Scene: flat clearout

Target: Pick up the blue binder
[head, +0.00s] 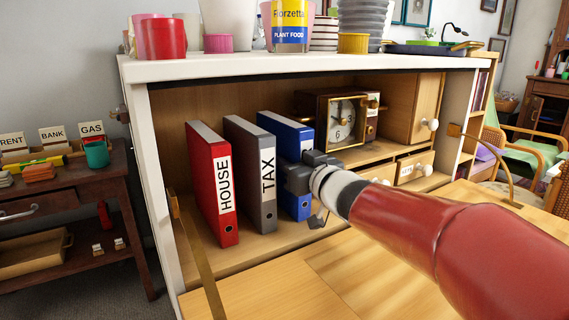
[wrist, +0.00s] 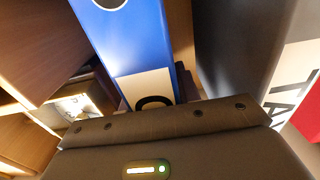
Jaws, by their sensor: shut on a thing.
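The blue binder (head: 286,133) stands upright in the open cabinet, to the right of the grey TAX binder. My gripper (head: 303,176) is at its spine and covers most of the label and the middle of the spine. In the wrist view the blue binder (wrist: 143,40) rises above my gripper (wrist: 155,112), with a ring hole and part of a white label showing. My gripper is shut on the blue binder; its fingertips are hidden.
The grey TAX binder (head: 255,180) and red HOUSE binder (head: 214,190) stand to the left. A clock (head: 342,122) sits on a shelf to the right, above small drawers (head: 413,170). The cabinet top (head: 300,66) overhangs the binders. The fold-down wooden flap (head: 330,275) in front is clear.

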